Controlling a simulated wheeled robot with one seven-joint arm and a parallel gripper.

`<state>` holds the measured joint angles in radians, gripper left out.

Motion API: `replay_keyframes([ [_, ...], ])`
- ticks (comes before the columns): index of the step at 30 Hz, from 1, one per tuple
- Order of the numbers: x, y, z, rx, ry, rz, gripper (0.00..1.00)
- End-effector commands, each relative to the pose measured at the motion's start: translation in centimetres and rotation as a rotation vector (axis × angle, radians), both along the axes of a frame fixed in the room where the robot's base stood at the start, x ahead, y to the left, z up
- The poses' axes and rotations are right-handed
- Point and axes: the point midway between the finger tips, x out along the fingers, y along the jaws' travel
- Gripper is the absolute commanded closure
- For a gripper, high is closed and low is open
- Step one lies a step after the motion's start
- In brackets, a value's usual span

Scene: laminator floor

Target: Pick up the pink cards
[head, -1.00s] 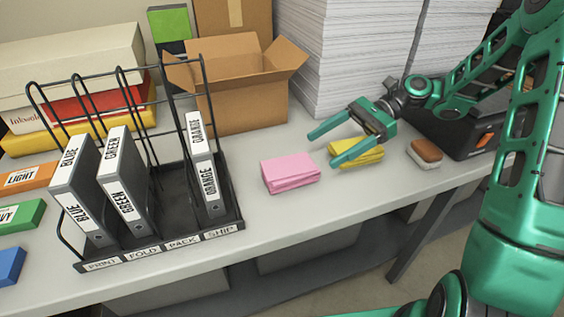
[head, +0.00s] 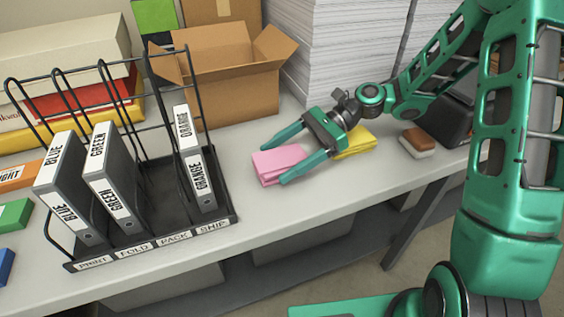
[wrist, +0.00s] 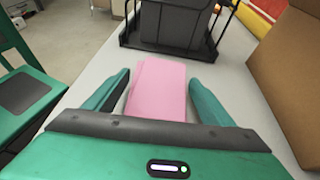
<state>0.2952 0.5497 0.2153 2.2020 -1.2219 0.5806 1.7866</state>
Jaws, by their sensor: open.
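The pink cards (head: 277,161) lie in a small stack on the table, right of the file rack. They also show in the wrist view (wrist: 158,88), between my fingers. My gripper (head: 272,164) is open, with one finger on the far side of the pink cards and one on the near side. In the wrist view, gaps show between the cards and both fingers of the gripper (wrist: 158,90). The end of the stack nearest the palm is hidden there.
Yellow cards (head: 355,142) lie just behind my gripper. A black rack (head: 150,232) with several binders stands to the left. An open cardboard box (head: 240,95) is behind. A brown-and-white block (head: 417,143) lies right. The table's front strip is clear.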

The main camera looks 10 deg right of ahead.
Motion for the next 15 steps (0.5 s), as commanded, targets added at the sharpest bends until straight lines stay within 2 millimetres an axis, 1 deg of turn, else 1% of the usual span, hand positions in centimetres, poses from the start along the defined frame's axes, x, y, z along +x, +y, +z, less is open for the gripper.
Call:
replay_keyframes([
  [7,-0.03,0.13,-0.1,0.0,0.001,-0.001,0.23],
  [8,-0.03,0.13,-0.1,0.0,0.001,-0.001,0.28],
  [9,-0.03,0.13,-0.1,0.0,0.001,-0.001,0.38],
  [11,-0.03,0.12,-0.09,0.0,0.001,-0.001,0.52],
  [12,-0.03,0.12,-0.09,0.0,0.001,-0.001,0.62],
  [13,-0.03,0.11,-0.09,0.0,0.001,-0.001,0.69],
  [14,-0.03,0.11,-0.09,0.0,0.001,-0.001,0.75],
  [15,-0.03,0.12,-0.06,0.0,0.0,-0.001,0.75],
])
